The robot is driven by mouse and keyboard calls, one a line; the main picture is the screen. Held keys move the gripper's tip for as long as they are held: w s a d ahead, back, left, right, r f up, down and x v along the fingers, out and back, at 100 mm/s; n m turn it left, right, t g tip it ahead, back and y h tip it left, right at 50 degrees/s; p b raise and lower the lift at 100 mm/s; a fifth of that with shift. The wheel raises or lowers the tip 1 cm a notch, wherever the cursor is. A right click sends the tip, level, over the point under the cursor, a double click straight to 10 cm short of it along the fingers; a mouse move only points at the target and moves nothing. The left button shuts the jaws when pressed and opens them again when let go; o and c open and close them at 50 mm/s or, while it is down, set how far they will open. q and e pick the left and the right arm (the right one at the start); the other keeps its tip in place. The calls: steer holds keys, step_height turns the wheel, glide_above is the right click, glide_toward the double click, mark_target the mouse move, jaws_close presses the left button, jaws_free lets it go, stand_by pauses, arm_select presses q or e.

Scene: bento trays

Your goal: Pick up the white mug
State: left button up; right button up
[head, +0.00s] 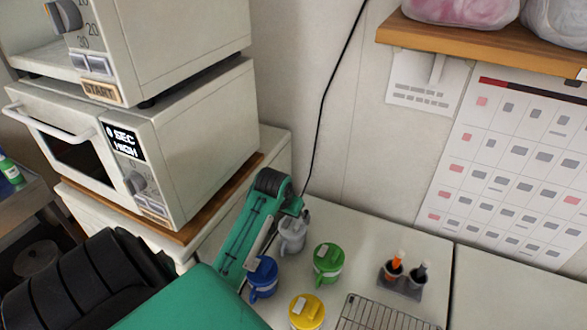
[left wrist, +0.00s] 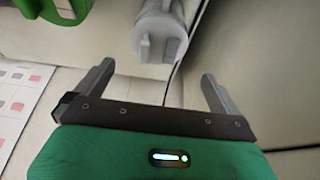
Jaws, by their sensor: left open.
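My right gripper is not in view.
A blue mug (head: 263,279), a green mug (head: 328,264) and a yellow mug (head: 307,312) stand close by. A wire rack (head: 385,315) and a small holder with two cups (head: 412,282) are to the right. Microwaves (head: 190,140) stand at left; a black cord (head: 325,100) hangs down the wall.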

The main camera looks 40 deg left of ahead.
mark_target(294, 223)
arm_select(q)
steer(key=p+x, duration=0.1)
steer(key=x, duration=0.1)
steer(key=shift+w+f, duration=0.2)
steer(key=shift+f, duration=0.05)
steer(key=p+x, duration=0.2)
steer(key=x, duration=0.1)
steer(key=shift+d+f, duration=0.1)
steer(key=shift+d, duration=0.05)
steer(key=shift+w+f, duration=0.15)
steer(key=shift+f, duration=0.3)
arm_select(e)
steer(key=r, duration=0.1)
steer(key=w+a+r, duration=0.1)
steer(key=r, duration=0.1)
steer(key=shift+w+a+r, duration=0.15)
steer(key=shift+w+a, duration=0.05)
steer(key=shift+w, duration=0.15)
arm_select(q)
steer(key=c, duration=0.9)
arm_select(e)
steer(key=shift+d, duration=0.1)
